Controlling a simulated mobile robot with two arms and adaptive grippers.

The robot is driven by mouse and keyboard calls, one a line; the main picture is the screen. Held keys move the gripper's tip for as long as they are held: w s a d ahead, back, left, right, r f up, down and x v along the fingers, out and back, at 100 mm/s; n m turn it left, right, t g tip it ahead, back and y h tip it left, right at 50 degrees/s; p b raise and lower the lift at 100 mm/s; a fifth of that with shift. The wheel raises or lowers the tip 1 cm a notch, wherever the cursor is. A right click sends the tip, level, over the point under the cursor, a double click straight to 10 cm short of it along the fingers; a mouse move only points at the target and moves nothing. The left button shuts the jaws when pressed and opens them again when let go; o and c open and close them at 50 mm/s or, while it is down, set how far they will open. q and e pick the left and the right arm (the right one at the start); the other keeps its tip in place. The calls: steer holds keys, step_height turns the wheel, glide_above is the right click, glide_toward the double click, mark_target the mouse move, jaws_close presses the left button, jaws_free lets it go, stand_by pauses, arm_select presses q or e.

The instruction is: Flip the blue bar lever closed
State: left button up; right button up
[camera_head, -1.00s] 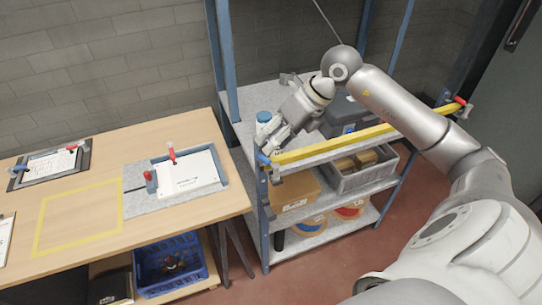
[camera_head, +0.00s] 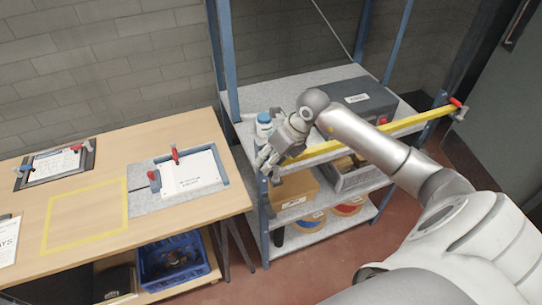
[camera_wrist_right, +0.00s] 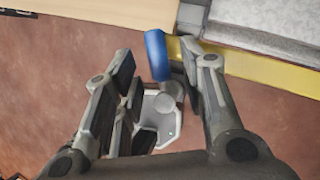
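The blue lever (camera_wrist_right: 157,55) shows in the right wrist view, standing up from a grey metal clamp (camera_wrist_right: 163,115) at the end of the yellow bar (camera_wrist_right: 270,70). My right gripper (camera_wrist_right: 160,66) is open, with a finger on each side of the lever and clamp; I cannot tell whether either touches. In the head view the right gripper (camera_head: 268,162) is at the left end of the yellow bar (camera_head: 390,127) and hides the blue lever there. The bar's other end has a clamp with a red lever (camera_head: 456,102). My left gripper is not in view.
The bar runs along the front of a shelf rack (camera_head: 262,215). A dark case (camera_head: 358,102) and a blue-capped bottle (camera_head: 263,125) stand on its shelf. A wooden table (camera_head: 110,165) with clamped panels stands left. Red floor (camera_head: 330,255) is open in front.

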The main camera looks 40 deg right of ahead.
steer(key=shift+f, duration=0.1)
steer(key=shift+c, duration=0.2)
jaws_close()
steer(key=shift+d+f+m+b, duration=0.15)
steer(key=shift+m+b, duration=0.25)
steer(key=shift+b, duration=0.2)
steer(key=m+h+b, duration=0.1)
steer(key=m+b, duration=0.1)
steer(key=shift+d+t+b, duration=0.2)
steer(key=shift+t+b, duration=0.1)
steer(key=shift+t, duration=0.1)
steer(key=shift+d+r+m+h+b, duration=0.2)
steer(key=shift+m+h+b, duration=0.4)
steer(key=shift+m, duration=0.5)
steer(key=shift+o, duration=0.2)
jaws_free()
steer(key=shift+s, duration=0.15)
